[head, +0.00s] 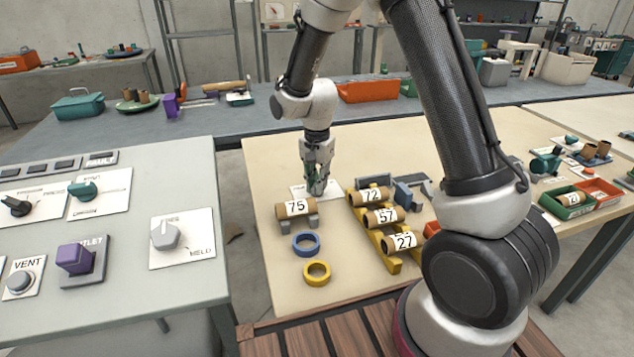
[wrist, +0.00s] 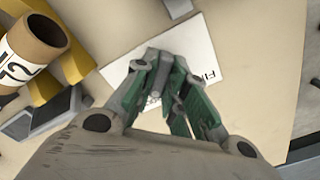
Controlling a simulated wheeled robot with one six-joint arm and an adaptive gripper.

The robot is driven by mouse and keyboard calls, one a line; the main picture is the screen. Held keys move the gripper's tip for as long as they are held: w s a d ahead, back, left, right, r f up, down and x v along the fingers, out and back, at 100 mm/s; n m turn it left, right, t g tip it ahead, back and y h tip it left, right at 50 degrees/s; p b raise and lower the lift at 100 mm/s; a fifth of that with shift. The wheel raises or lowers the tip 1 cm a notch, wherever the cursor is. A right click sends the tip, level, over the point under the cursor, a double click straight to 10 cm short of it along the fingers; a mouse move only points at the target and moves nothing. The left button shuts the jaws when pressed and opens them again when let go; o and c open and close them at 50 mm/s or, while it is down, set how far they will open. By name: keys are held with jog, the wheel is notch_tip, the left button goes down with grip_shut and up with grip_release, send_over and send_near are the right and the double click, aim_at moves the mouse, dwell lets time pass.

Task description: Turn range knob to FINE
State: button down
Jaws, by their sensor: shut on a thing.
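A white label card (head: 299,190) lies flat on the beige table, behind the tube marked 75. It also shows in the wrist view (wrist: 203,52), with the letters "FI" readable and the rest of the word covered. My gripper (head: 318,186) points down over this card. In the wrist view my gripper (wrist: 166,85) has its green-padded fingers close together at the card, shut on the range knob.
The tube marked 75 (head: 296,208) stands close in front of my gripper. A yellow rack (head: 392,264) with tubes 72, 57 and 27 is to the right. Blue (head: 306,244) and yellow (head: 317,273) rings lie in front. A grey panel (head: 120,292) with knobs is left.

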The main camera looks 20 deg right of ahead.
jog(key=shift+n, duration=0.3)
jog(key=n, duration=0.3)
jog(key=shift+n, duration=0.3)
jog(key=n, duration=0.4)
jog(key=shift+n, duration=0.3)
jog(key=n, duration=0.4)
jog(key=shift+n, duration=2.5)
jog(key=c, duration=1.4)
grip_release()
jog(key=shift+c, duration=0.2)
